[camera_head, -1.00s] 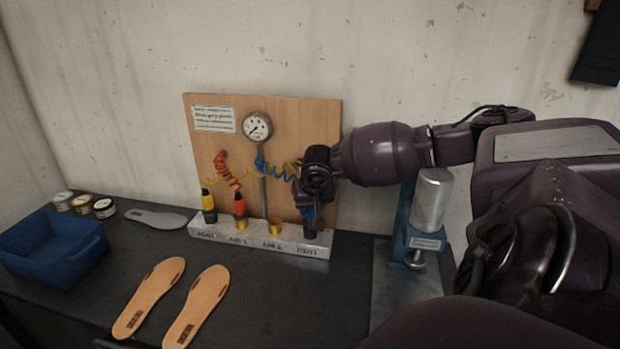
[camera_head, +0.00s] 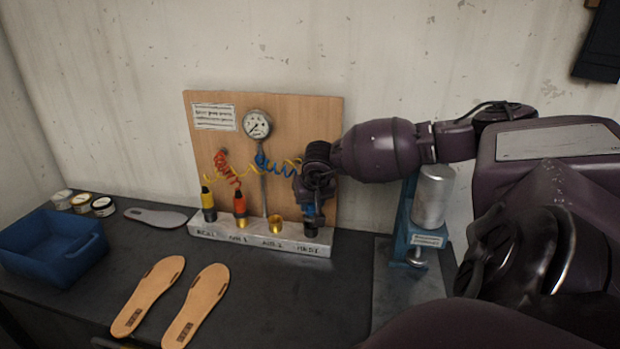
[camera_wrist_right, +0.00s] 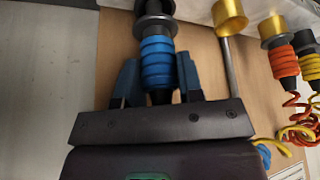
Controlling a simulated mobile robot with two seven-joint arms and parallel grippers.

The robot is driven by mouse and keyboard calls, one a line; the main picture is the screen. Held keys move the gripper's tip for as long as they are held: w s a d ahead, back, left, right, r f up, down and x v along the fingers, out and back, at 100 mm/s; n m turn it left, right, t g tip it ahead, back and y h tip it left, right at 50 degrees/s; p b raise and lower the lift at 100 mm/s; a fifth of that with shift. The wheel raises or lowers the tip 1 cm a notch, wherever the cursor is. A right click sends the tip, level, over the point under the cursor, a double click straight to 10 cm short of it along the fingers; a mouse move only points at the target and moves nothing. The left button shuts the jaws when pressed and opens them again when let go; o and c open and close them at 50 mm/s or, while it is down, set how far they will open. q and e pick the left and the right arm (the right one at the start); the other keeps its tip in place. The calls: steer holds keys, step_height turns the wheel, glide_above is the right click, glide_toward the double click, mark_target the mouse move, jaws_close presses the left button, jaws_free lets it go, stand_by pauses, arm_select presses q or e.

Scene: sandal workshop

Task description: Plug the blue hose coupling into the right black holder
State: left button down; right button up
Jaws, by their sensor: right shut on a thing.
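The blue hose coupling (camera_wrist_right: 157,62) has ribbed blue sides and a black end. My right gripper (camera_wrist_right: 157,85) is shut on it, with one finger on each side. In the head view my right gripper (camera_head: 312,207) is over the right end of the pale rail, with a bit of blue between its fingers. The right black holder (camera_head: 311,229) stands there, directly below the coupling. In the wrist view the coupling's end is in line with the black holder (camera_wrist_right: 152,6) and meets it or nearly so. I cannot tell how deep it sits. My left gripper is not in view.
The rail (camera_head: 228,235) also carries a yellow coupling (camera_head: 207,199), an orange coupling (camera_head: 240,203) and an empty brass holder (camera_head: 275,226). A wooden board with a gauge (camera_head: 257,124) stands behind. A blue press (camera_head: 402,232) is close on the right. Two tan insoles (camera_head: 148,295) lie in front.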

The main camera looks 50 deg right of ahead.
mark_target(311, 215)
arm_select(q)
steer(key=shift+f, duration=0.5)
arm_select(e)
steer(key=f, duration=0.2)
steer(key=s+a+f, duration=0.1)
steer(key=shift+a+f, duration=0.1)
steer(key=shift+f, duration=0.05)
steer(key=o, duration=1)
steer(key=shift+o, duration=0.2)
steer(key=shift+w+r+p, duration=0.15)
steer(key=shift+r+p, duration=0.5)
steer(key=shift+r, duration=0.8)
steer(key=shift+d+r+p, duration=0.2)
steer(key=shift+r+p, duration=0.25)
steer(key=shift+r, duration=0.75)
steer(key=shift+w+d+r+p, duration=0.1)
steer(key=shift+r+p, duration=0.35)
steer(key=shift+r, duration=0.45)
steer(key=shift+r+p, duration=0.9)
steer(key=shift+r, duration=1.1)
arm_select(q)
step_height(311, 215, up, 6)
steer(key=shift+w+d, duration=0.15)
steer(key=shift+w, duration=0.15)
